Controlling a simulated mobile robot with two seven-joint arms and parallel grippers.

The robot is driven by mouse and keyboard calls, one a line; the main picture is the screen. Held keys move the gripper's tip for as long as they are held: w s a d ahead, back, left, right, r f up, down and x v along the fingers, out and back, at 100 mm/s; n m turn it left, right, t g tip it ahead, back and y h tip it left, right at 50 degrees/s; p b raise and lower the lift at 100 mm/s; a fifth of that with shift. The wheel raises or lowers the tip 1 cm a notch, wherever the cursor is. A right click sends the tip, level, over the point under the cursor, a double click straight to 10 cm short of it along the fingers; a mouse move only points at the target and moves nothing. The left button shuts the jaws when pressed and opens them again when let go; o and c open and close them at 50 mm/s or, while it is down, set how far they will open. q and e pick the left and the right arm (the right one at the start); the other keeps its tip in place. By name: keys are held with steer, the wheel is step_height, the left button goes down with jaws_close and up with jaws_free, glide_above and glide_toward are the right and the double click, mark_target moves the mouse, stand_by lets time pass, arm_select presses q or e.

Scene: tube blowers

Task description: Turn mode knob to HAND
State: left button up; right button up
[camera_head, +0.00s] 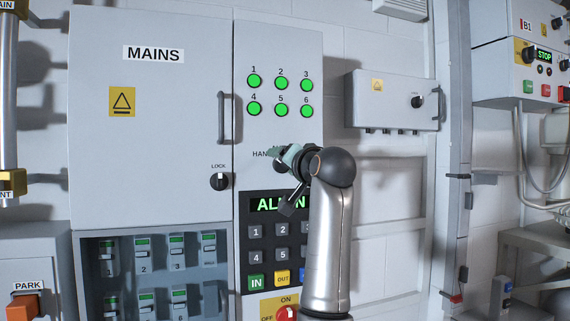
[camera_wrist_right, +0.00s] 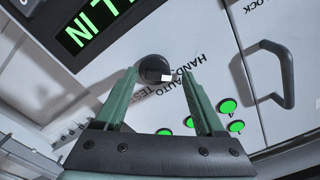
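The black mode knob (camera_wrist_right: 152,68) is in the right wrist view, with a white pointer mark on its lower right side. The HAND, AUTO and TEST labels run beside it and are partly covered by a finger, so I cannot tell which one it points at. My right gripper (camera_wrist_right: 160,76) is open, its green fingertips on either side of the knob; I cannot tell whether either touches it. My left gripper is not in view.
The MAINS cabinet (camera_head: 180,60) has a LOCK knob (camera_head: 220,181) and a vertical door handle (camera_head: 227,118). Green lamps (camera_head: 281,83) sit above the gripper, and a keypad panel (camera_head: 264,255) below. A grey box (camera_head: 395,97) hangs to the right.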

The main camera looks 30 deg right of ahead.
steer(key=shift+f, duration=0.1)
steer(key=b+v, duration=0.4)
steer(key=v, duration=0.8)
steer(key=shift+s, duration=0.25)
steer(key=shift+a, duration=0.1)
